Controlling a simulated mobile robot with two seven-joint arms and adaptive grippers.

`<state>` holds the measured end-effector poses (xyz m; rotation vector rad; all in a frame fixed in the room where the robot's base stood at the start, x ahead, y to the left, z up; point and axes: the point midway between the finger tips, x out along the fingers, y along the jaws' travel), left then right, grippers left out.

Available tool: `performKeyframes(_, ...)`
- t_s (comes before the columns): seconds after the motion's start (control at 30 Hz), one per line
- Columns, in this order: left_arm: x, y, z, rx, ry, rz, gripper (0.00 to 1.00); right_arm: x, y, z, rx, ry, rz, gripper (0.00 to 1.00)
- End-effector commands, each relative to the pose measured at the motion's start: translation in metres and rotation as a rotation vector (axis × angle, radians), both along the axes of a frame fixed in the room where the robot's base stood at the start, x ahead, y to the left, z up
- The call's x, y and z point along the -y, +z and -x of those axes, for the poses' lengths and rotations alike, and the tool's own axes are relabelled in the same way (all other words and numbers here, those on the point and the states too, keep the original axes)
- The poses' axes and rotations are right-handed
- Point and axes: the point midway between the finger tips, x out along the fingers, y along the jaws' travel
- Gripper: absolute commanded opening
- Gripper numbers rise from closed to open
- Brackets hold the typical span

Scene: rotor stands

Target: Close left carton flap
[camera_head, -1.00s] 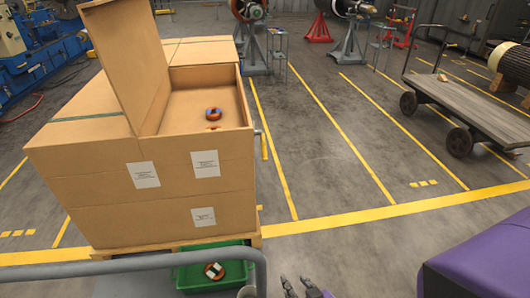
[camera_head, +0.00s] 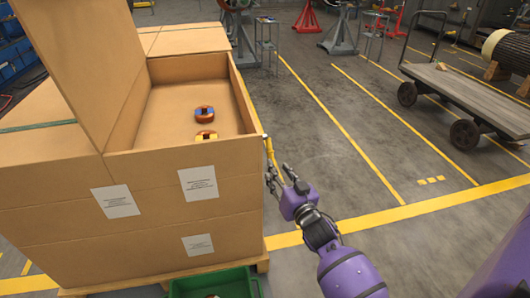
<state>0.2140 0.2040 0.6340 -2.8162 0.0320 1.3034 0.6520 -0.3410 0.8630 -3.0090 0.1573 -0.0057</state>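The open carton (camera_head: 220,165) stands at the left on a stack of brown cartons. Its left flap (camera_head: 85,60) stands up, tilted a little outward to the left, and its top is cut off by the frame. Inside the carton lie two orange ring-shaped parts with dark centres, one farther back (camera_head: 204,115) and one (camera_head: 206,135) partly hidden by the front wall. My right gripper (camera_head: 277,174) is beside the carton's right front corner, below the rim. Its fingers are apart and nothing shows between them. My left gripper is out of view.
A green bin (camera_head: 215,284) sits low in front of the pallet (camera_head: 262,265). A flatbed cart (camera_head: 465,95) stands at the right, with stands (camera_head: 338,32) at the back. The floor right of the carton is largely clear.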

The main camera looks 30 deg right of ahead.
Motion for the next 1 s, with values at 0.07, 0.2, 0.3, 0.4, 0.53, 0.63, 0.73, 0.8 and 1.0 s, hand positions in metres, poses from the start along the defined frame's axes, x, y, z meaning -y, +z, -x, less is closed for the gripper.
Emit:
performKeyframes(0.07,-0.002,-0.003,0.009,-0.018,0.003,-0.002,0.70,0.001,0.000,-0.008,0.001,0.000,0.000,0.35)
performKeyframes(0.2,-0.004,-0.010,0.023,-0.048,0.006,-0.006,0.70,0.003,0.001,-0.030,0.002,0.001,0.001,0.35)
performKeyframes(0.3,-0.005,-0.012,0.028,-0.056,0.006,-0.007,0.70,0.004,0.001,-0.046,0.002,0.001,0.001,0.35)
performKeyframes(0.4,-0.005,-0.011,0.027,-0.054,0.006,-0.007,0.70,0.006,0.000,-0.060,0.000,0.000,0.001,0.35)
performKeyframes(0.53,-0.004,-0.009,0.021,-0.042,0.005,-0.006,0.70,0.007,0.000,-0.071,0.000,0.000,0.001,0.35)
performKeyframes(0.63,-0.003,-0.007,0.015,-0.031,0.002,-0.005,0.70,0.008,0.000,-0.075,-0.001,0.000,0.001,0.35)
performKeyframes(0.73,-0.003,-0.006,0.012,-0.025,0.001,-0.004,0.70,0.008,-0.001,-0.075,-0.001,0.000,0.001,0.35)
performKeyframes(0.8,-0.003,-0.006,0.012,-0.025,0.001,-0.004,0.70,0.008,-0.001,-0.075,-0.001,0.000,0.001,0.35)
performKeyframes(1.0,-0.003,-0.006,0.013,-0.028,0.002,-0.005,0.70,0.008,-0.001,-0.075,-0.001,0.000,0.001,0.17)
